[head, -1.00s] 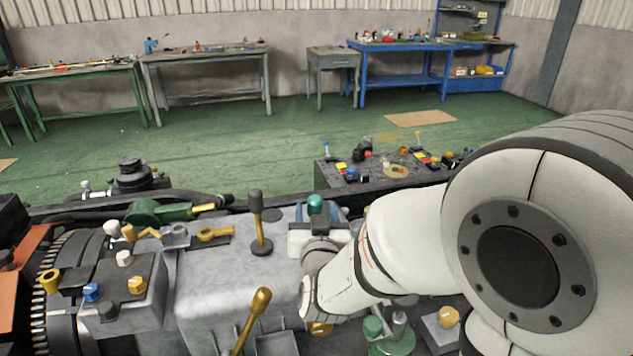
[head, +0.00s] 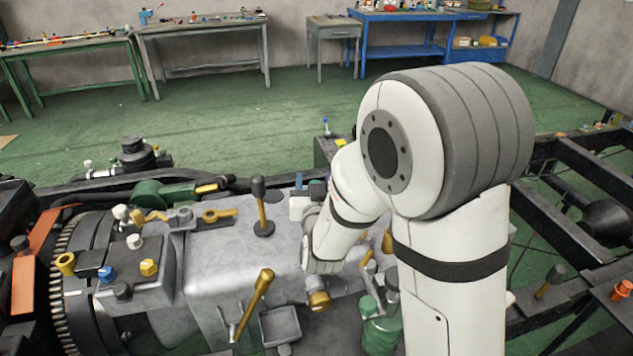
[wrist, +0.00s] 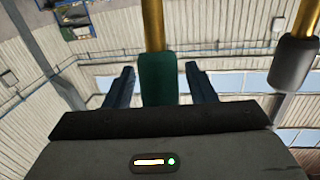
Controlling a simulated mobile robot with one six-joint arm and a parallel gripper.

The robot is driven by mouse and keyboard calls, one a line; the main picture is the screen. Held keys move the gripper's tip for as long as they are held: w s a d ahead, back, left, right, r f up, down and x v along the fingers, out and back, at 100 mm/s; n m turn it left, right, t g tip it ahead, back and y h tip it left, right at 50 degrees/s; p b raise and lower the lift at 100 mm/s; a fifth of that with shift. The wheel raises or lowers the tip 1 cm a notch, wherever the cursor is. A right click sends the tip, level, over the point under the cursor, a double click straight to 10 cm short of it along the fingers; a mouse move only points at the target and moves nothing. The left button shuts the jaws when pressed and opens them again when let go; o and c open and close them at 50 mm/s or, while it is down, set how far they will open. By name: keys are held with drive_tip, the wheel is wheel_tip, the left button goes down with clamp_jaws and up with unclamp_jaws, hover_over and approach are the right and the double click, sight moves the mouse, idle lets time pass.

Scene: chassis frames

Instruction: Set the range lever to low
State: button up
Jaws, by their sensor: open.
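A lever with a brass rod and a green knob (wrist: 158,84) stands between the fingers of my gripper (wrist: 161,74) in the wrist view. The fingers are apart, one on each side of the knob, and I see a gap on both sides. In the head view my gripper (head: 304,196) is small and mostly covered by my own arm, so the green knob is hard to make out. A second lever with a dark grey knob (head: 258,187) stands upright left of my gripper; a dark knob also shows at the right in the wrist view (wrist: 293,62). I see no range markings.
A bare brass lever (head: 256,297) leans in front on the grey housing (head: 215,262). A control box with coloured knobs (head: 133,275) is at the left. A green-based part (head: 380,330) stands below my arm. Benches are far back.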

clamp_jaws()
idle(0.3)
drive_tip(key=shift+d, duration=0.1)
